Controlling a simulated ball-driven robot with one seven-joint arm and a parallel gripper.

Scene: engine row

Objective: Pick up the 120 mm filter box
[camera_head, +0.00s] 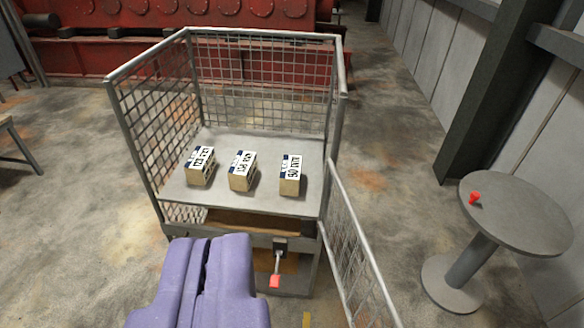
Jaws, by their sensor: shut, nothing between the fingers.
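Three small cardboard boxes with white and dark labels stand on a grey shelf (262,203) inside a wire mesh cage. The left box (200,167) has a label that seems to read 120. The middle box (242,171) seems to read 150 and the right box (290,175) seems to read 90; the print is small. My purple gripper (208,242) is at the bottom of the view, in front of the cage and on the near side of the boxes. It is shut and empty, and touches no box.
The cage (147,150) has mesh at the left and back. Its mesh gate (352,255) swings open at the right front. A red-tipped lever (275,281) hangs at the front. A round table (520,215) with a red object (474,198) stands right. Red machinery (130,62) is behind.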

